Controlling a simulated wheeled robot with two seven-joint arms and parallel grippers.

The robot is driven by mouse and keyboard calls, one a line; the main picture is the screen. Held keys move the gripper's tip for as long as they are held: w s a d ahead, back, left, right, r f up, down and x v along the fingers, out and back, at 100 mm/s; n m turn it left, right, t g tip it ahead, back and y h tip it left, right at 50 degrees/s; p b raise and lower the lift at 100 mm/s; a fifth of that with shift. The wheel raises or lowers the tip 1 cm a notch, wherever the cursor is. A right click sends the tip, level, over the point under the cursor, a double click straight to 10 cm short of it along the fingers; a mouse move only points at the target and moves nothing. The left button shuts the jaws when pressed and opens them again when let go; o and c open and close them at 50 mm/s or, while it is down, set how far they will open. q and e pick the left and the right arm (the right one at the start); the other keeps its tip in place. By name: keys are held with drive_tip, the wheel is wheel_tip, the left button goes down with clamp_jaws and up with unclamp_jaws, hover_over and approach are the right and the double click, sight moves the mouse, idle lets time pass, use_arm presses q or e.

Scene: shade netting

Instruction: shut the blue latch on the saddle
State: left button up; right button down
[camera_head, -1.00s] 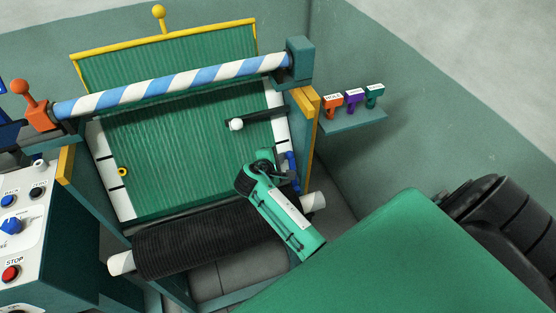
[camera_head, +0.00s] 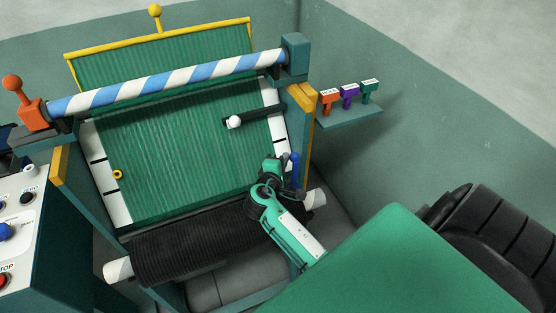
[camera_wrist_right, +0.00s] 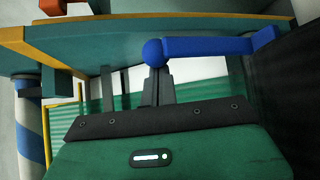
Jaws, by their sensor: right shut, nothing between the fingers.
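The blue latch (camera_head: 294,170) is a lever with a round ball end, beside the right post of the frame, near the right end of the dark roller. In the right wrist view the latch (camera_wrist_right: 210,47) runs sideways from its ball, at left, to a bent end at right. My right gripper (camera_head: 284,164) is just left of the latch in the head view. Its shut, empty fingers (camera_wrist_right: 156,85) point at the ball end, very close to it; I cannot tell if they touch. The saddle cannot be made out clearly. My left gripper is out of view.
The dark roller (camera_head: 190,243) with white ends lies below the green netting (camera_head: 170,150). A striped blue-and-white bar (camera_head: 170,82) crosses above. A shelf (camera_head: 350,115) with small coloured clips is on the right wall. A control box (camera_head: 25,225) stands at left.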

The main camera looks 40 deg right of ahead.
drive_tip(key=s+b, duration=0.1)
drive_tip(key=m+h+b, duration=0.1)
drive_tip(key=s+t+b, duration=0.1)
drive_tip(key=shift+s+a+f+m, duration=0.15)
drive_tip(key=shift+s+a+m, duration=0.1)
drive_tip(key=shift+s+m, duration=0.1)
drive_tip(key=shift+s, duration=0.35)
drive_tip(key=shift+s+a+r+b, duration=0.15)
drive_tip(key=shift+s+b, duration=0.1)
drive_tip(key=shift+s, duration=0.3)
drive_tip(key=shift+s+a+r+b, duration=0.1)
drive_tip(key=shift+s+a+b, duration=0.1)
drive_tip(key=shift+s, duration=0.3)
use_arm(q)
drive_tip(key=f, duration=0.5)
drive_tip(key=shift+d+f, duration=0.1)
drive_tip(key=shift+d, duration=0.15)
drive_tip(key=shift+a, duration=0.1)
use_arm(e)
drive_tip(key=shift+s, duration=0.1)
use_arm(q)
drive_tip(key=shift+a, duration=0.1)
use_arm(e)
drive_tip(key=shift+f, duration=0.15)
